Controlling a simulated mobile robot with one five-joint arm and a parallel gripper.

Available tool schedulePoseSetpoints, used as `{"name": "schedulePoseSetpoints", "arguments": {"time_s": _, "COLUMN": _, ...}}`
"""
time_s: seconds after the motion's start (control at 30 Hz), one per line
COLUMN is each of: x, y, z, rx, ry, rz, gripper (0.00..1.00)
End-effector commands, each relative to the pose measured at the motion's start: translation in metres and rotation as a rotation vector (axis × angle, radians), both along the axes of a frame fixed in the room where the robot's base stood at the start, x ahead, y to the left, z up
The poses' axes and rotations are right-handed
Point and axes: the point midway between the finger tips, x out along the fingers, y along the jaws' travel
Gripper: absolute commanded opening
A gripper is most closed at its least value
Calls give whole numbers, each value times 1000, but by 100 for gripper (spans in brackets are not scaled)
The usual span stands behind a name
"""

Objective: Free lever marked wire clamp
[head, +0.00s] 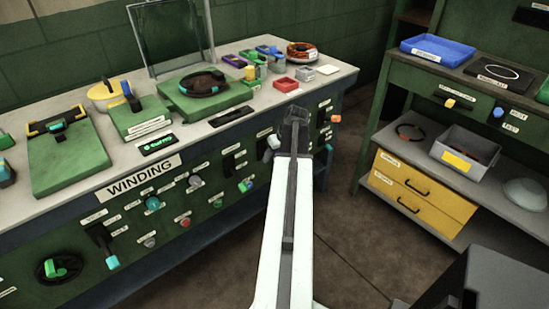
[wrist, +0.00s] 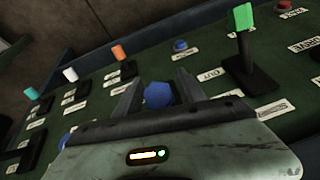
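I cannot read a label saying wire clamp in either view, so I cannot tell which lever it marks. In the wrist view my gripper (wrist: 158,92) is open, its two dark fingers on either side of a blue knob (wrist: 158,96); I cannot tell whether they touch it. A black lever with a green tip (wrist: 243,18) stands up to the right. Levers with orange (wrist: 119,52), white (wrist: 70,74) and teal (wrist: 31,93) tips stand to the left. In the head view my gripper (head: 295,115) is at the right part of the green WINDING panel (head: 130,215); its fingers are unclear.
A blue button (wrist: 180,45) and a red button (wrist: 285,6) sit near the green-tipped lever. The bench top (head: 215,128) holds green fixtures and small coloured bins. A shelf unit (head: 375,130) with yellow drawers (head: 420,192) stands right. Floor (head: 350,225) between is clear.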

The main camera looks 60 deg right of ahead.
Motion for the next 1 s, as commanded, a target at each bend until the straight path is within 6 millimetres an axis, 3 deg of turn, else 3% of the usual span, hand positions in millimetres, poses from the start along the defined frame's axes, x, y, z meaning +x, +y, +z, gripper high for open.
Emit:
{"name": "schedulePoseSetpoints", "arguments": {"time_s": 0.03, "x": 0, "y": 0, "z": 0, "rx": 0, "ry": 0, "rz": 0, "gripper": 30}}
{"name": "schedulePoseSetpoints", "arguments": {"time_s": 0.13, "x": 0, "y": 0, "z": 0, "rx": 0, "ry": 0, "rz": 0, "gripper": 2}}
{"name": "schedulePoseSetpoints", "arguments": {"time_s": 0.17, "x": 0, "y": 0, "z": 0, "rx": 0, "ry": 0, "rz": 0, "gripper": 0}}
{"name": "schedulePoseSetpoints", "arguments": {"time_s": 1.0, "x": -1, "y": -1, "z": 0, "rx": 1, "ry": 0, "rz": -3, "gripper": 0}}
